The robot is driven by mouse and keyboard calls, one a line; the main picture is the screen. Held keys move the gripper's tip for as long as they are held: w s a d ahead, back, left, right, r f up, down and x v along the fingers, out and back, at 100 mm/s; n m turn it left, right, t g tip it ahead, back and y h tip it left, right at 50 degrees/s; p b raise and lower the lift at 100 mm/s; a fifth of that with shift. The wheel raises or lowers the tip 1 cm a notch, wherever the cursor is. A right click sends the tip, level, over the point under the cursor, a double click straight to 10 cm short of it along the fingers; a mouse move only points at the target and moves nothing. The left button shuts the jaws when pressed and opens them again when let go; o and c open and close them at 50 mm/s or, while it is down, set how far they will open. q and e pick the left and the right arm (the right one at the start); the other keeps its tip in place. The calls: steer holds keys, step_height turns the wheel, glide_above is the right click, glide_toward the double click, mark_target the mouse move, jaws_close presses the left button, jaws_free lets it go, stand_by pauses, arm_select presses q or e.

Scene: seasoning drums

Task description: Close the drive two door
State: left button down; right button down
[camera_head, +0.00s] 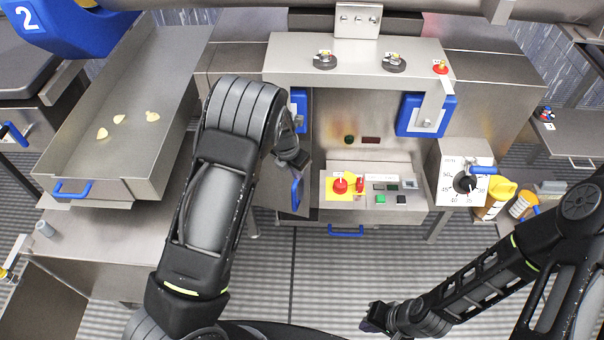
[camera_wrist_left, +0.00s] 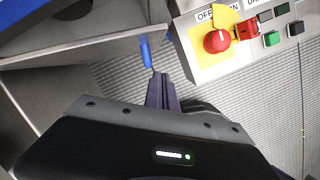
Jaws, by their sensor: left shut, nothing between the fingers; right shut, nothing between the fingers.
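The door, a grey metal panel (camera_head: 286,196) with a blue handle (camera_head: 296,190), stands open at the left side of the control cabinet, below my left gripper. I cannot read a label on it. My left gripper (camera_head: 299,161) is shut and empty, close above the handle. In the left wrist view its dark fingers (camera_wrist_left: 163,88) point toward the blue handle (camera_wrist_left: 146,52) and the metal panel (camera_wrist_left: 90,52); I cannot tell whether they touch. My right gripper (camera_head: 369,324) is shut and empty, low in the head view, away from the door.
The control panel has a red button (camera_head: 340,185) on yellow and a green button (camera_head: 381,199); the red button (camera_wrist_left: 217,41) also shows in the left wrist view. A dial box (camera_head: 464,186) stands at its right. A metal tray (camera_head: 150,75) with food pieces lies left of my arm.

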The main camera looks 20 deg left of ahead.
arm_select(q)
steer(key=v, duration=0.7)
steer(key=shift+r, duration=0.35)
arm_select(e)
steer(key=shift+w+a+f, duration=0.25)
steer(key=shift+w+a, duration=0.1)
